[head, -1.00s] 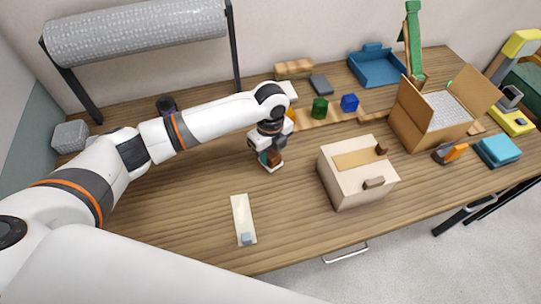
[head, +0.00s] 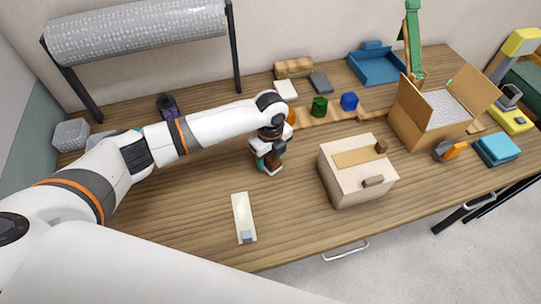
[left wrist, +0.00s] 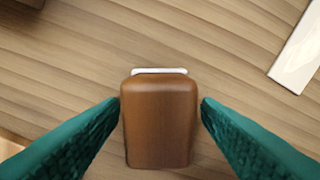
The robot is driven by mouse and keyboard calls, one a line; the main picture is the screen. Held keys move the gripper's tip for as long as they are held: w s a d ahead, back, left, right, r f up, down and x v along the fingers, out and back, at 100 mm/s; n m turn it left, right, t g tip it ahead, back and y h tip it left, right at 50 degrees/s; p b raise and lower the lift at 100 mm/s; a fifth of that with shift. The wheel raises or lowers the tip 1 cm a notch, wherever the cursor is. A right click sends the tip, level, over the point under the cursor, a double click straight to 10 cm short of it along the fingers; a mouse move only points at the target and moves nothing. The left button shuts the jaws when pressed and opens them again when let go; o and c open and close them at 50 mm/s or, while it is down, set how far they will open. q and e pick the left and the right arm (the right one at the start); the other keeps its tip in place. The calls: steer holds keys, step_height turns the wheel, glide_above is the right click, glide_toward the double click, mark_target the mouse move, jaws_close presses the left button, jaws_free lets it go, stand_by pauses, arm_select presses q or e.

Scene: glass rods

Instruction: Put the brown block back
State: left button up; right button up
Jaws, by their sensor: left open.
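The brown block (left wrist: 160,125) stands out in the left wrist view, between the two green fingers of my left gripper (left wrist: 160,104). The fingers are open, one on each side, with only a narrow gap to the block. A thin white strip shows at the block's far edge. In the head view, my left gripper (head: 269,169) is low over the middle of the table, left of the wooden box, and the brown block (head: 275,163) is partly hidden by it. My right gripper is not in view.
The light wooden box (head: 345,190) with brown pieces on top stands just right of the gripper. A pale strip (head: 240,210) with a small grey-blue block lies in front. An open carton (head: 415,130) is at right.

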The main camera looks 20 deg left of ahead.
mark_target(270, 156)
arm_select(q)
step_height(270, 156, up, 12)
steer(key=b, duration=0.1)
stand_by(0.7)
